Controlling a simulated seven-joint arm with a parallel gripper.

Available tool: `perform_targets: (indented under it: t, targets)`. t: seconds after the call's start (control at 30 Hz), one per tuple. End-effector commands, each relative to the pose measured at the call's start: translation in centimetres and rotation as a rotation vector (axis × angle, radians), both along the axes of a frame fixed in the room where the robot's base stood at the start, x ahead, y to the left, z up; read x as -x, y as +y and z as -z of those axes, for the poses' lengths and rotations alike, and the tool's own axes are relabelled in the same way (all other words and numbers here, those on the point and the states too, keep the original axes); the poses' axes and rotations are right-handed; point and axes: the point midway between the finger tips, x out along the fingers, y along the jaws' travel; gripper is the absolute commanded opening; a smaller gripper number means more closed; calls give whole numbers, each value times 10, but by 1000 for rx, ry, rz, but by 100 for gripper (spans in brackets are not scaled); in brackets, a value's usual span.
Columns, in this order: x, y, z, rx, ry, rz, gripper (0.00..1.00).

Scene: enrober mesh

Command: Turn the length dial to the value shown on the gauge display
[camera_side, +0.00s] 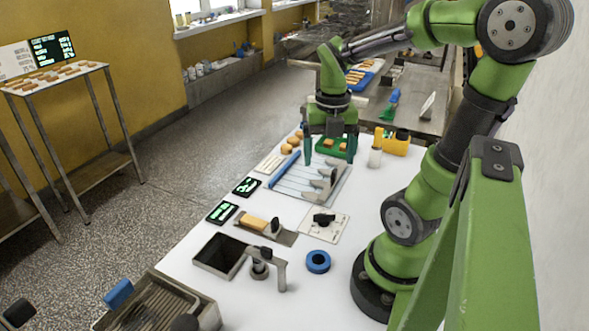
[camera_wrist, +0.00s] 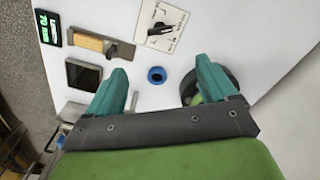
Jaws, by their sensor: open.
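The length dial, a black knob (camera_side: 323,219) on a white plate (camera_side: 340,228), sits mid-table; it also shows at the top of the wrist view (camera_wrist: 160,29). Its scale marks are too small to read. A black display with green text (camera_side: 222,212) stands left of a yellow block; in the wrist view the display (camera_wrist: 47,28) seems to read 70 mm. A second such display (camera_side: 245,186) is farther back. My gripper (camera_side: 329,160) is open and empty, pointing down above the far part of the table, apart from the dial. Its teal fingers (camera_wrist: 160,66) show in the wrist view.
A yellow block (camera_side: 256,222) lies in a metal holder. A square dark bin (camera_side: 220,254), a grey crank-like handle (camera_side: 270,262) and a blue ring (camera_side: 318,261) are nearer.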

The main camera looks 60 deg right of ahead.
Motion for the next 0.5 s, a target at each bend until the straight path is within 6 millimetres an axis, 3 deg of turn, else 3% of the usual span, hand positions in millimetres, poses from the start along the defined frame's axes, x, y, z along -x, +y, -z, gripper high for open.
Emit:
perform_targets:
  t: [0.5]
  targets:
    - [1, 0, 65, -6, 7, 3, 85]
